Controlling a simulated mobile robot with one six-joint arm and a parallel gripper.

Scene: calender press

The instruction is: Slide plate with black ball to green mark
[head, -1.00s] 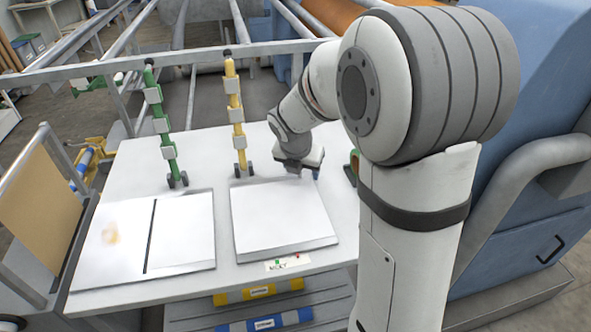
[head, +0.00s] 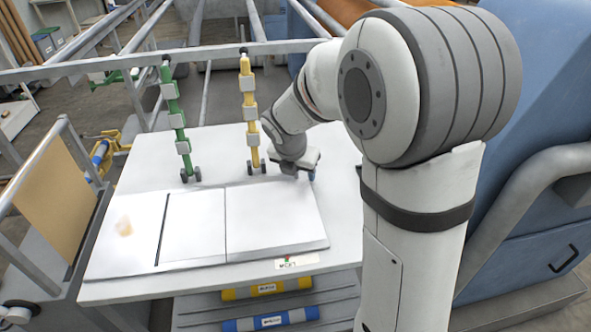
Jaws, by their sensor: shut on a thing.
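The right white plate (head: 275,222) lies flat on the white table, its left edge against or very near the left white plate (head: 125,240). My gripper (head: 293,170) is at the right plate's back edge. It is shut on a part of that plate which its body hides. No black ball shows on the plate. Small green and red spots show on a label (head: 297,261) at the table's front edge. I cannot tell whether the green one is the task's mark.
A green post (head: 177,125) and a yellow post (head: 249,110), both with black round tops, stand behind the plates. The left plate has a dark slit and a brownish stain. Bare table (head: 215,282) lies in front. A tan board stands at left, a blue machine at right.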

